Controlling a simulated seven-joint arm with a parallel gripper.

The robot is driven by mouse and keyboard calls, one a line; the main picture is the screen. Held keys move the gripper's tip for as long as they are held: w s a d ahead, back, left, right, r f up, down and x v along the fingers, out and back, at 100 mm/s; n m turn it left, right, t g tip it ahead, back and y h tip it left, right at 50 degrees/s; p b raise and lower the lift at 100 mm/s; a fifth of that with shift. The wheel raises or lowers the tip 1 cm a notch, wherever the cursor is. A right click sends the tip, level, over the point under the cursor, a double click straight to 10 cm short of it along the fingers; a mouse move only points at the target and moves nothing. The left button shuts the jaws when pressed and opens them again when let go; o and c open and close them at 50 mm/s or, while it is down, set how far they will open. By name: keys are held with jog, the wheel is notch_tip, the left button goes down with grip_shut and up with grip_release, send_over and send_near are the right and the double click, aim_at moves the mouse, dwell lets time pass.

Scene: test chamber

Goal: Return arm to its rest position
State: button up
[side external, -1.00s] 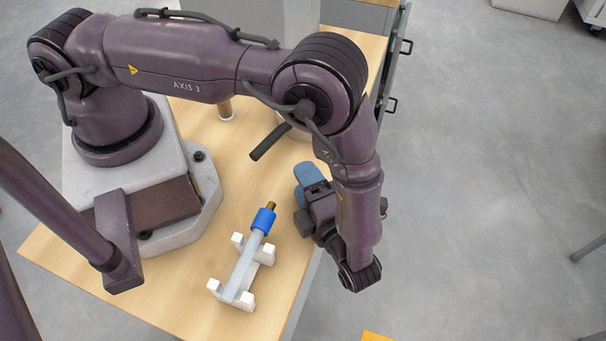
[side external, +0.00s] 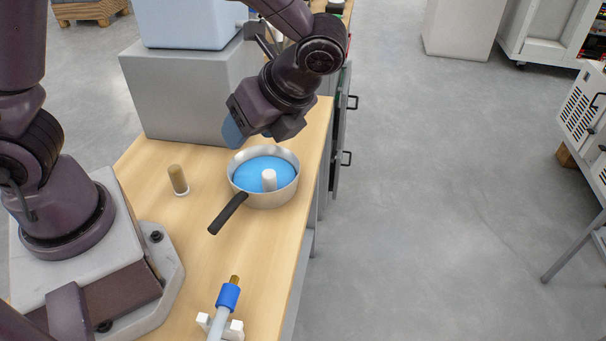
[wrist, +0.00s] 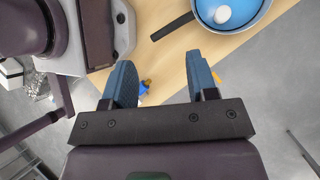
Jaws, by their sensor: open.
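My gripper (side external: 250,137) is open and empty. In the side view it hangs over the far edge of the metal pan, with the blue left finger clearest and the other mostly hidden. In the wrist view both blue fingers of my gripper (wrist: 159,72) stand wide apart. Between them, well below, part of the blue-collared tool (wrist: 145,87) shows, touching neither finger. In the side view this tool (side external: 228,297) lies on a white stand (side external: 235,331) at the bottom, far from my gripper.
The metal pan (side external: 282,200) holds blue contents and a white knob-like piece (side external: 269,180); its dark handle (side external: 228,214) points front-left. A grey box (side external: 190,103) stands behind. Bare wooden table (side external: 205,253) lies in front.

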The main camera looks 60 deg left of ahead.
jog(key=s+a+r+n+t+h, duration=0.3)
jog(key=s+r+n+t, duration=0.1)
jog(key=n, duration=0.4)
jog(key=s+a+r+n+t+h, duration=0.2)
jog(key=s+r+n+t+h, duration=0.1)
jog(key=r+n+t, duration=0.2)
jog(key=shift+s+a+r+n, duration=0.4)
jog(key=shift+r+n, duration=0.9)
jog(key=shift+n, duration=0.5)
